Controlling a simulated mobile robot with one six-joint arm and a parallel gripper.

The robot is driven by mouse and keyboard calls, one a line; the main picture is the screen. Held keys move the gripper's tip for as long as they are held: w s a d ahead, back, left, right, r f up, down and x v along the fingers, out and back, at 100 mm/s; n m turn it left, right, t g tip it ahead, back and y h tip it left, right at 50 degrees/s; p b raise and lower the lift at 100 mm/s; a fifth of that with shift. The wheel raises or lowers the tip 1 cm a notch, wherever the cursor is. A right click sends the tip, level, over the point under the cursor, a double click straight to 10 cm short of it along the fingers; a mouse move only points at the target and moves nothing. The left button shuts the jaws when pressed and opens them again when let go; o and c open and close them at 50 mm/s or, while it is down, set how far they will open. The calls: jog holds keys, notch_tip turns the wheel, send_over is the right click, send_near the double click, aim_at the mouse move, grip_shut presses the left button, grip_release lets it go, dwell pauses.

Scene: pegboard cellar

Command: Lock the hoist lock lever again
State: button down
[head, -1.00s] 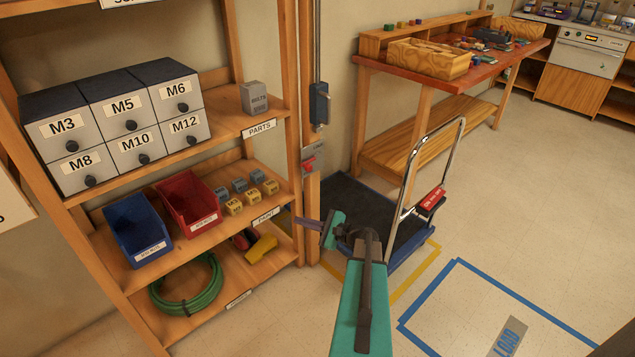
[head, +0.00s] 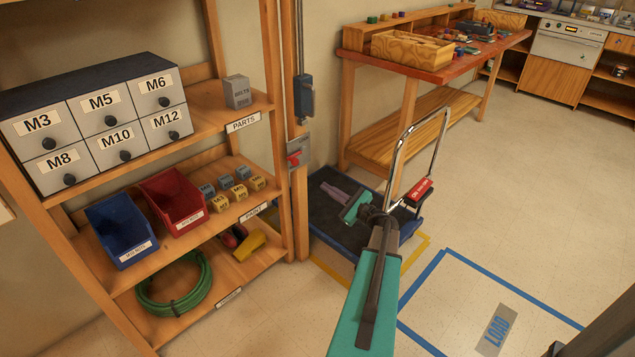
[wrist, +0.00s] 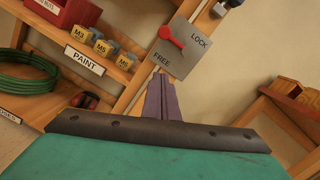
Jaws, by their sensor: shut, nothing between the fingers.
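The hoist lock lever (head: 294,159) is a small red lever on a grey plate (head: 303,150) fixed to the wooden post beside the shelf. In the wrist view the red lever (wrist: 166,34) lies across the plate (wrist: 190,60), its round end toward the left edge. The plate reads LOCK at its upper right and FREE at its lower left; the lever's end is nearer FREE. My gripper (head: 330,192) has its purple fingers shut and empty, to the right of and below the plate in the head view. The fingers (wrist: 162,84) point toward the plate, apparently apart from it.
The shelf (head: 235,270) with bins, drawers and small blocks stands on the left. A cart (head: 325,229) with a chrome handle is on the floor below my gripper. A workbench (head: 440,65) stands behind. Floor at the right is open, with a blue taped LOAD square.

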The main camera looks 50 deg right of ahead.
jog(key=w+a+r, duration=0.1)
jog(key=w+r, duration=0.3)
jog(key=w, duration=0.6)
jog(key=shift+w+a+r, duration=0.15)
jog(key=shift+a+r, duration=0.05)
jog(key=shift+a, duration=0.05)
dwell(0.4)
